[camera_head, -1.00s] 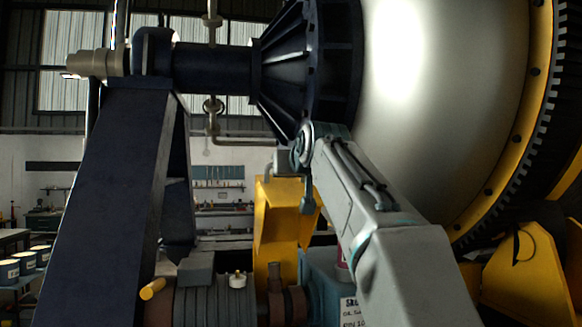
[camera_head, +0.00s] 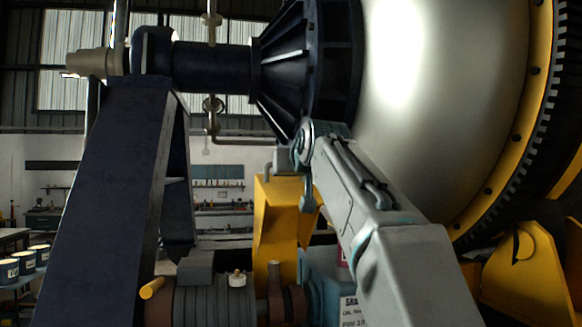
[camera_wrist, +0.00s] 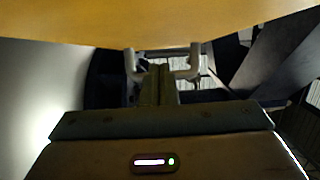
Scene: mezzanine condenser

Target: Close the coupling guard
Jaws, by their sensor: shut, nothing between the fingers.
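The yellow guard (camera_head: 277,222) stands raised behind the couplings in the head view, right of the dark blue stand and partly hidden by my arm. In the wrist view a broad yellow panel (camera_wrist: 165,22), which looks like the guard, fills the top of the picture. Two pale bent posts (camera_wrist: 194,62) show at its lower edge and look like a handle. My gripper (camera_wrist: 160,72) is shut and empty, with its fingertips between these posts and close to the panel. I cannot tell whether they touch. In the head view the fingers are not clearly visible.
A dark blue stand (camera_head: 105,205) rises at left. A large pale drum (camera_head: 440,100) with a toothed ring is at right. Below are a ribbed motor (camera_head: 210,305) and a teal housing (camera_head: 320,290). Labelled tins (camera_head: 8,270) stand at far left.

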